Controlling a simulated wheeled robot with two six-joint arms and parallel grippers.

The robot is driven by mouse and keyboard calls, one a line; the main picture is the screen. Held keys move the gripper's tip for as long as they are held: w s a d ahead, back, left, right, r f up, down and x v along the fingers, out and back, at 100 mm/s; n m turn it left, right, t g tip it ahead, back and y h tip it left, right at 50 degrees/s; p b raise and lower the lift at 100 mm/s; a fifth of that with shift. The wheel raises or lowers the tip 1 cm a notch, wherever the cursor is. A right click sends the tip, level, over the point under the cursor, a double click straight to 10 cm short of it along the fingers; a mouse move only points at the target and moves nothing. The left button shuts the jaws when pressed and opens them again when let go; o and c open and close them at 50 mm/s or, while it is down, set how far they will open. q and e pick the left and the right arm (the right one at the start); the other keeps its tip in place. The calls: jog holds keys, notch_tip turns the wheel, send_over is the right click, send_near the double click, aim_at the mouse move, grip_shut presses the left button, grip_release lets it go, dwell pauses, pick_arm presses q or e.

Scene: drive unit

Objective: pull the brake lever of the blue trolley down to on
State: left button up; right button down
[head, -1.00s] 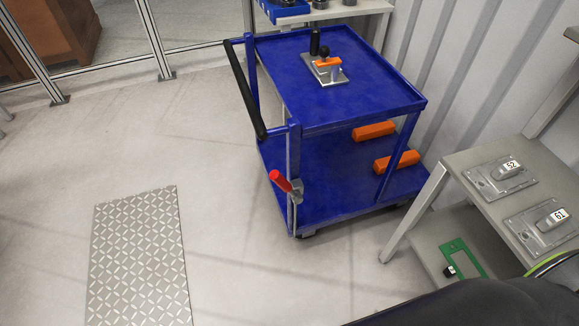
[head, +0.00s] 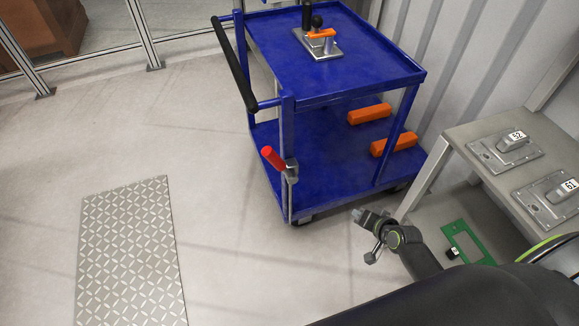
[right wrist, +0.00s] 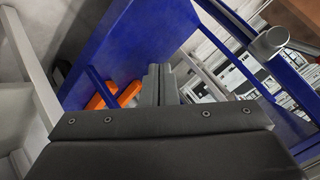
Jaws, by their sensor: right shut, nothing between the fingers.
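The blue trolley (head: 335,80) stands in the upper middle of the head view. Its brake lever has a red handle (head: 273,158) on a grey pivot (head: 291,171) at the near left post. The handle tilts up and left from the pivot. My right gripper (head: 361,214) is to the right of the lever and apart from it, beside the trolley's near right side. It is shut and empty. In the right wrist view its shut fingers (right wrist: 160,84) point toward blue trolley parts (right wrist: 140,40); I cannot make out the red handle there. My left gripper is not in view.
A grey bench (head: 450,150) with two numbered fixtures stands close on the right, a green frame (head: 466,243) below it. Two orange blocks (head: 370,114) lie on the trolley's lower shelf. A patterned floor plate (head: 130,250) lies left. The floor left of the lever is clear.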

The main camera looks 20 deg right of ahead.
aim_at(279, 165)
jog(key=w+a+r+t+y+b, duration=0.1)
jog(key=w+a+r+y, duration=0.1)
jog(key=r, duration=0.8)
jog(key=w+a+r+t+y+b, duration=0.2)
jog(key=a+r+y, duration=0.2)
jog(key=a+r, duration=0.3)
notch_tip(279, 165, up, 4)
jog(key=shift+w+f+y, duration=0.15)
jog(key=shift+w+y, duration=0.1)
jog(key=shift+y, duration=0.05)
jog(key=shift+w+a, duration=0.1)
jog(key=shift+a, duration=0.05)
jog(key=s+a+f+x, duration=0.1)
jog(key=a+x, duration=0.1)
jog(key=x, duration=1)
jog(key=shift+w+a+f, duration=0.1)
jog(key=shift+w+a, duration=0.1)
jog(key=shift+a, duration=0.05)
